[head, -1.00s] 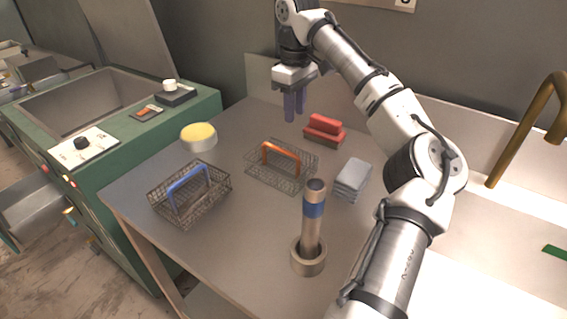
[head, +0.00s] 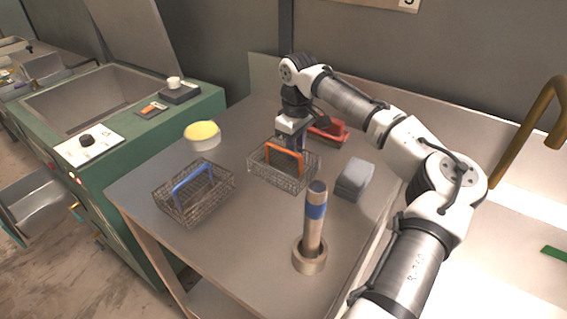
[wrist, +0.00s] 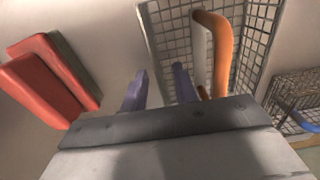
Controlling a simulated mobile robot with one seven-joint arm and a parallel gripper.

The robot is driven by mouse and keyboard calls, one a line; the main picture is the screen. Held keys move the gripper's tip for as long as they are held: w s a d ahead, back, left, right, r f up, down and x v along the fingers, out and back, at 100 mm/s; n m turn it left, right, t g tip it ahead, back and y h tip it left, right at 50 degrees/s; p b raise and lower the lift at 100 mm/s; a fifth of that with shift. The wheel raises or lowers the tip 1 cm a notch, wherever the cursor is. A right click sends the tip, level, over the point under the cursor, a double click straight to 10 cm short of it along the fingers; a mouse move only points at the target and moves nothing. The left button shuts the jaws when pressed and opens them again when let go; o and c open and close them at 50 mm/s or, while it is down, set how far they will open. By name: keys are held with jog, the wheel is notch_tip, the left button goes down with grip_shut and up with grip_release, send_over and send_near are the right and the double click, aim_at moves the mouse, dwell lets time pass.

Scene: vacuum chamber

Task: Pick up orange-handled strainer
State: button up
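The orange-handled strainer (head: 283,173) is a wire mesh basket on the grey table, with its orange handle (wrist: 222,50) standing up across it. My gripper (head: 289,142) is low, just behind the handle in the head view. In the wrist view my gripper (wrist: 160,82) has its two purple fingers apart with nothing between them. The right finger is over the basket, close beside the handle; the left finger is outside the basket's rim. The handle is not between the fingers. Contact cannot be told.
A blue-handled strainer (head: 194,192) sits left of the orange one. Red blocks (head: 328,130) lie behind it, also seen in the wrist view (wrist: 50,78). Grey pads (head: 354,178) and an upright rod in a ring (head: 313,225) stand right and front. A yellow-topped round container (head: 202,135) is at back left.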

grip_shut()
jog(key=shift+r, duration=0.1)
